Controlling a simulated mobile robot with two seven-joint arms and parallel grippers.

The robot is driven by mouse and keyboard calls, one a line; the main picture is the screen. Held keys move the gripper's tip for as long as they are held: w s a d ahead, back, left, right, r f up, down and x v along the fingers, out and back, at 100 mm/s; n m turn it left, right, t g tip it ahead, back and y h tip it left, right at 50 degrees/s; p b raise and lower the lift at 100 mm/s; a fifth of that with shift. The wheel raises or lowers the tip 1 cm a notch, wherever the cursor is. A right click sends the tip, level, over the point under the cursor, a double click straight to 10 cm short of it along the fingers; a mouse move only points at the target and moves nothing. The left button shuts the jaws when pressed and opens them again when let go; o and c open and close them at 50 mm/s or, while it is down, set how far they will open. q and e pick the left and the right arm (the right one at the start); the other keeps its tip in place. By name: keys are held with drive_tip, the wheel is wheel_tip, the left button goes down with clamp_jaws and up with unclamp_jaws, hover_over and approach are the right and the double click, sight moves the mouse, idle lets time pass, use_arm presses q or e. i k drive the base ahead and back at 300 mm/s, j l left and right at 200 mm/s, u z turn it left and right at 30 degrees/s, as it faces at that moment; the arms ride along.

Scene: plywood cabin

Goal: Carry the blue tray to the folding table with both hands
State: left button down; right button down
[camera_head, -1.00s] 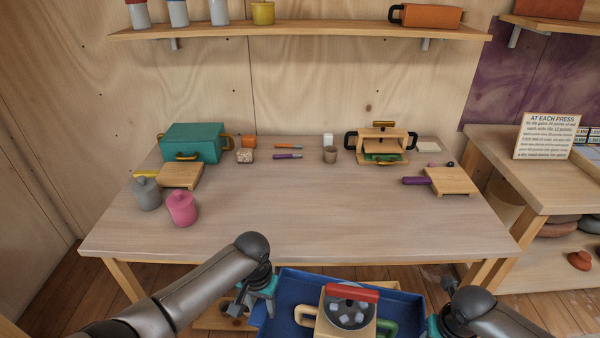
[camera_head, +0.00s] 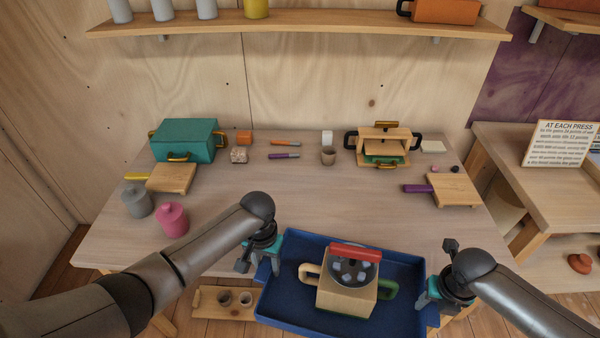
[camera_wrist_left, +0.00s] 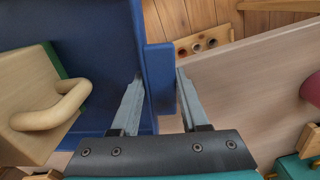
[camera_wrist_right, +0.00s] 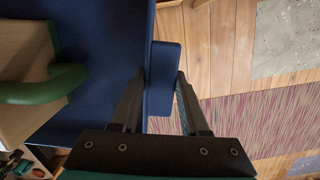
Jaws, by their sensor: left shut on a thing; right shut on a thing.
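The blue tray (camera_head: 398,262) is held between my two arms at the near edge of the wooden folding table (camera_head: 300,200). In the head view its far rim overlaps the table's front edge; whether it touches the tabletop I cannot tell. A pale wooden box (camera_head: 343,298) with a red-handled round lid, one cream handle and one green handle stands in the tray. My left gripper (camera_head: 268,258) is shut on the tray's left handle (camera_wrist_left: 160,78). My right gripper (camera_head: 432,294) is shut on the tray's right handle (camera_wrist_right: 164,78).
On the table stand a teal box (camera_head: 185,140), a grey jar (camera_head: 137,201), a pink jar (camera_head: 172,219), cutting boards (camera_head: 455,188) and a wooden press (camera_head: 384,145). The table's middle is clear. A low wooden rack (camera_head: 225,303) lies below, left of the tray.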

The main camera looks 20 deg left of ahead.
sight(358, 216)
drive_tip(key=i, duration=0.9)
